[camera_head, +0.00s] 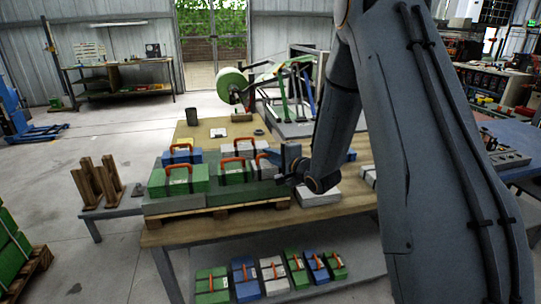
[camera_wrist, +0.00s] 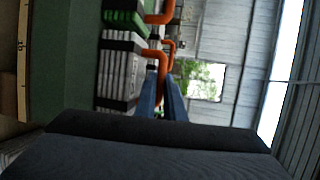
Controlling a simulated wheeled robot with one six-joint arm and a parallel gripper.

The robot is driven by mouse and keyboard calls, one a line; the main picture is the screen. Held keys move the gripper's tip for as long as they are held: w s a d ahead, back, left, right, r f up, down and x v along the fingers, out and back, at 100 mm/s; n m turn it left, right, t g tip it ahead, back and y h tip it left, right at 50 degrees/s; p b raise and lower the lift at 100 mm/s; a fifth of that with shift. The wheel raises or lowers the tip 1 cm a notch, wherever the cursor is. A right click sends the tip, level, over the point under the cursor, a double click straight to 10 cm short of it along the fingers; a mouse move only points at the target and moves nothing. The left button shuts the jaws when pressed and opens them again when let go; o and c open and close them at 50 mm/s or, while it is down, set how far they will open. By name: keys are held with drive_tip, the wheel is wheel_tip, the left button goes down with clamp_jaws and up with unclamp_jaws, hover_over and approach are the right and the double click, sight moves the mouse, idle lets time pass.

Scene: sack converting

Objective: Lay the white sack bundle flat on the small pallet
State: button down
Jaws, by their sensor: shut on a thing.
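The white sack bundle (camera_wrist: 122,68), a stack of white layers with a dark strap and an orange handle, shows in the wrist view, which is turned on its side. My gripper (camera_wrist: 162,84) is shut on the orange handle (camera_wrist: 162,65). In the head view the white bundle (camera_head: 262,158) is partly hidden, just left of my gripper (camera_head: 274,157). The small wooden pallet (camera_head: 222,214) stands on the table with a grey-green layer (camera_head: 232,192) on it. The bundle is at or just above this layer; I cannot tell if it touches.
Green bundles (camera_head: 180,181) with orange handles sit on the pallet, with blue and yellow ones behind. A white stack (camera_head: 318,194) lies on the table (camera_head: 270,222) right of the pallet. Several bundles (camera_head: 243,280) lie on the lower shelf. A dark cup (camera_head: 192,116) stands farther back.

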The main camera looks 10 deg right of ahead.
drive_tip(key=shift+f, duration=0.1)
drive_tip(key=c, duration=1.8)
unclamp_jaws()
drive_tip(key=shift+c, duration=0.2)
drive_tip(key=shift+f, duration=0.1)
drive_tip(key=shift+r, duration=0.2)
drive_tip(key=b+v, duration=0.2)
drive_tip(key=v, duration=1)
drive_tip(key=s+a+f+n+g+h, duration=0.1)
drive_tip(key=s+n+g, duration=0.3)
drive_tip(key=s, duration=0.4)
drive_tip(key=s+a+f+n+g+h, duration=0.1)
drive_tip(key=s+f+n+g+h, duration=0.1)
drive_tip(key=s+n+g, duration=0.3)
drive_tip(key=s+a+f+n+g+h, duration=0.2)
drive_tip(key=s+f+n+g, duration=0.2)
drive_tip(key=s, duration=0.7)
drive_tip(key=shift+s+n, duration=0.3)
drive_tip(key=shift+n, duration=0.6)
